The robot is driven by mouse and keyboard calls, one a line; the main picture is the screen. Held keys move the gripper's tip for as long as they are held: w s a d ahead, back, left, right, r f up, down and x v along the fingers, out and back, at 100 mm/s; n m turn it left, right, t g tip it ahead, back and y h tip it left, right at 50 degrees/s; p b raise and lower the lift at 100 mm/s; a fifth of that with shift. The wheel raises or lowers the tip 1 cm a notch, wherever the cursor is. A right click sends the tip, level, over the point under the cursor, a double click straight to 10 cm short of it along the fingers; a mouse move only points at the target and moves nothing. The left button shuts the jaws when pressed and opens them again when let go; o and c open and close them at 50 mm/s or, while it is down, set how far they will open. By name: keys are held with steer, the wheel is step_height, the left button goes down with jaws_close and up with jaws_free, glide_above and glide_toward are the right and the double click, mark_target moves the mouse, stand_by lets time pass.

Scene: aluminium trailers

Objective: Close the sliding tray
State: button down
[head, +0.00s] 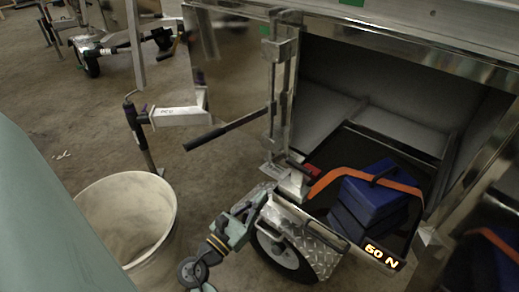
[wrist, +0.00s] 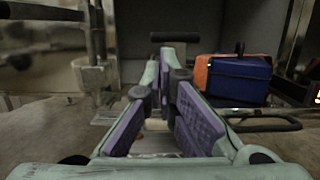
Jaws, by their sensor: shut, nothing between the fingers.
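The sliding tray (head: 345,238) sits at the mouth of the trailer's open compartment. Its front edge sticks out past the opening and bears a glowing "60 N" mark. A blue case (head: 372,195) with an orange strap (head: 385,180) rests on it. The blue case also shows at the right in the wrist view (wrist: 240,80). My gripper (head: 258,197) is just left of the tray's front, near the metal post. In the wrist view its purple-padded fingers (wrist: 165,75) are shut and empty. A dark loop handle (wrist: 268,124) lies right of the fingers; contact cannot be told.
A wheel (head: 283,257) and a diamond-plate fender (head: 318,248) are below the tray front. A metal post (head: 281,95) with a dark lever (head: 228,129) stands left of the opening. A white bucket (head: 128,215) stands on the floor at left.

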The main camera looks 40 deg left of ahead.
step_height(320, 180, up, 2)
steer(key=b, duration=0.2)
glide_above(284, 185)
steer(key=s, duration=0.1)
steer(key=shift+s+d, duration=0.1)
steer(key=shift+w+r+p, duration=0.15)
steer(key=shift+w+p, duration=0.25)
steer(key=shift+w, duration=0.15)
steer(key=w+b, duration=0.1)
steer(key=w, duration=2.7)
steer(key=shift+r, duration=0.1)
